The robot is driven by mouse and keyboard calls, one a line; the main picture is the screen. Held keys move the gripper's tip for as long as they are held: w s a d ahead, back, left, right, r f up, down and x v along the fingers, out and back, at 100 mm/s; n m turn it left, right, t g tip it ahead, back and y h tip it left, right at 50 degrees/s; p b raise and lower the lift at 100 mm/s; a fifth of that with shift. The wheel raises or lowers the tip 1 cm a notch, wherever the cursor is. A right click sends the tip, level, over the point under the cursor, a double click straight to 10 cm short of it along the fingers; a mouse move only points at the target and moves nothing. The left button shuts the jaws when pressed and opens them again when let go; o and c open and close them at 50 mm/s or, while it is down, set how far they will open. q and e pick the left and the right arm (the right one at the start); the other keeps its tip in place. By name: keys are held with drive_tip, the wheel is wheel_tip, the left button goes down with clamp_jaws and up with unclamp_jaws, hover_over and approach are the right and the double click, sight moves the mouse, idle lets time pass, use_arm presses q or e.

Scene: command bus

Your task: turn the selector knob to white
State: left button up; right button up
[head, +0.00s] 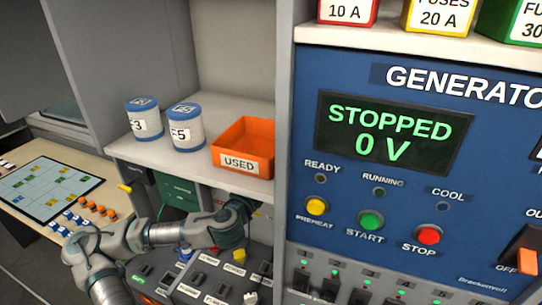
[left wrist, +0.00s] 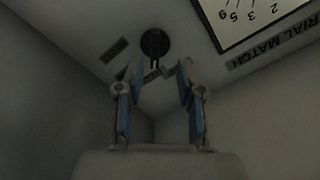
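A round black knob (left wrist: 155,42) sits on a grey panel in the left wrist view, with a narrow bar across its lower part. Small dark label plates (left wrist: 115,49) lie beside and below it, too dim to read. My left gripper (left wrist: 161,76) is open and empty, its two blue-padded fingers apart and pointing at the panel just below the knob. I cannot tell whether it touches anything. In the head view the left gripper (head: 242,213) is under the shelf, and the knob cannot be made out there. My right gripper is not in view.
A shelf (head: 195,155) above the gripper holds an orange USED bin (head: 238,172) and two jars (head: 183,124). A grey divider stands to its right, beside the blue generator panel (head: 315,150). A console with switches (head: 205,280) lies below.

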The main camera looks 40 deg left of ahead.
use_arm(q)
drive_tip(key=x, duration=0.2)
drive_tip(key=d+p+x, duration=0.1)
drive_tip(key=x, duration=0.1)
drive_tip(key=shift+w+a, duration=0.15)
drive_tip(key=shift+w, duration=0.3)
clamp_jaws()
